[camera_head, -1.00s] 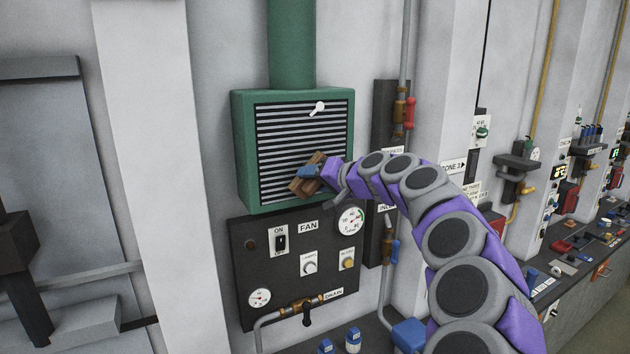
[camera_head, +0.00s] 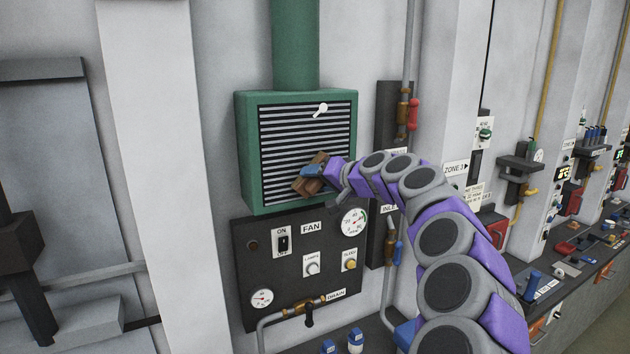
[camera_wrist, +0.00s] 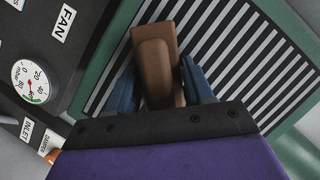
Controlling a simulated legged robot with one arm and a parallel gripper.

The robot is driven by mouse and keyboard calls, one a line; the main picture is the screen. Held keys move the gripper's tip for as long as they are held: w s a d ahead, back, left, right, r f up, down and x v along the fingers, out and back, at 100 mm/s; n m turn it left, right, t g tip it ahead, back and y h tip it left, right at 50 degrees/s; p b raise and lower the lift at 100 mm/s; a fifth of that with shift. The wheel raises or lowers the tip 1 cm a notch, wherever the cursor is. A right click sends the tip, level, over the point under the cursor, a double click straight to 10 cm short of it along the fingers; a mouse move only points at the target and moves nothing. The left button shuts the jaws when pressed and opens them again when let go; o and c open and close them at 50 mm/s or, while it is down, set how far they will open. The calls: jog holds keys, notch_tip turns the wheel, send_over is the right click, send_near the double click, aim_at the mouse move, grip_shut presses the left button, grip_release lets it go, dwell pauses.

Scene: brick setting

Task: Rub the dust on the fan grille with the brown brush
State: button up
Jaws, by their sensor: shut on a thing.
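The fan grille (camera_head: 290,130) is a set of pale horizontal slats over black in a green box on the wall. My gripper (camera_head: 318,172) is at the grille's lower right, shut on the brown brush (camera_head: 308,184). In the wrist view the brush (camera_wrist: 157,70) sits between the two blue fingers of my gripper (camera_wrist: 160,85), in front of the slats. I cannot tell whether the brush touches the slats.
Below the grille is a dark fan panel (camera_head: 290,262) with a switch, knobs and gauges. A dark plate with pipes and a red-handled valve (camera_head: 413,113) stands just right of the green box. A cluttered counter (camera_head: 560,290) runs along the right.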

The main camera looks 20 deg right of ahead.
jog(key=shift+d+r, duration=0.1)
jog(key=shift+d, duration=1.35)
jog(key=shift+w+d, duration=0.15)
jog(key=shift+d, duration=0.1)
jog(key=shift+a, duration=0.1)
jog(key=shift+a+b, duration=0.55)
jog(key=shift+a, duration=1.4)
jog(key=shift+s, duration=0.2)
jog(key=shift+s+f+b, duration=0.2)
jog(key=shift+b, duration=0.2)
jog(key=shift+s+d+r+b, duration=0.15)
jog(key=shift+s+b, duration=0.75)
jog(key=shift+s, duration=1.7)
